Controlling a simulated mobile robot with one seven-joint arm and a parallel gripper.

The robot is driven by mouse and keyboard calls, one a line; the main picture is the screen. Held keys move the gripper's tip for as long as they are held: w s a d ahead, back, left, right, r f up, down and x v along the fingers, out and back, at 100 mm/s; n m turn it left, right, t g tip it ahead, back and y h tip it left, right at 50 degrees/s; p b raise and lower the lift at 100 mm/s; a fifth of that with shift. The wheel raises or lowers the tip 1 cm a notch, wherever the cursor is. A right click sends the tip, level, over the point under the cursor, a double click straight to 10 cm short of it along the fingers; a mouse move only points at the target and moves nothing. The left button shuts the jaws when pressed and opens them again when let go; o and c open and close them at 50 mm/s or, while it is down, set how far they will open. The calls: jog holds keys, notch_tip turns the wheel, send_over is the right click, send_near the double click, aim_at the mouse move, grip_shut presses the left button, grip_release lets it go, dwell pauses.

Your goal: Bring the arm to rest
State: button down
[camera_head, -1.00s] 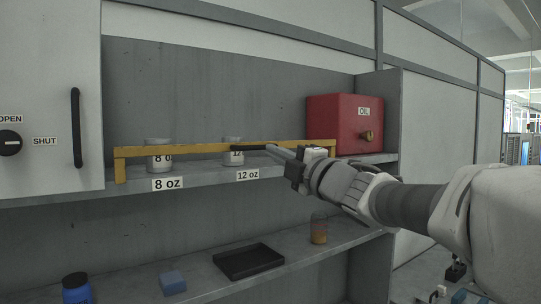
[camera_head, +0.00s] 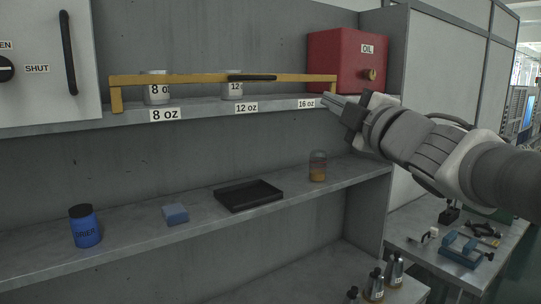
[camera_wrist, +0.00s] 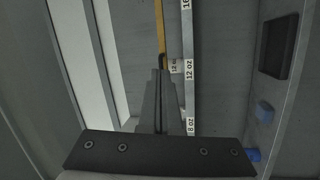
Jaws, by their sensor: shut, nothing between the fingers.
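My gripper (camera_head: 328,101) is at the right of the upper shelf in the head view, its fingers pointing left in front of the 16 oz label. It is shut and empty. In the wrist view my gripper (camera_wrist: 158,75) shows its fingers together, with the shelf's edge running beside them. The rest of my arm reaches in from the right edge of the head view.
A yellow bar (camera_head: 200,78) with a black handle spans the upper shelf (camera_head: 200,108), in front of two cups. A red OIL box (camera_head: 340,60) stands behind my gripper. The lower shelf holds a blue jar (camera_head: 85,228), a blue block (camera_head: 175,214), a black tray (camera_head: 248,195) and an amber jar (camera_head: 318,168).

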jog(key=s+d+f+m+g+h, duration=0.25)
jog(key=s+f+m, duration=0.2)
jog(key=f, duration=0.25)
jog(key=s+d+f+m+g+h, duration=0.2)
jog(key=s+f+m+g+h, duration=0.15)
jog(key=f+m, duration=0.35)
jog(key=s+d+f+m+g+h, duration=0.25)
jog(key=s+f+m, duration=0.2)
jog(key=f, duration=0.35)
jog(key=s+a+f+m+g+y, duration=0.1)
jog(key=s+a+f+m+g, duration=0.2)
jog(key=s+f, duration=0.6)
jog(key=shift+s+a+g, duration=0.5)
jog(key=shift+g, duration=0.45)
jog(key=shift+y, duration=0.25)
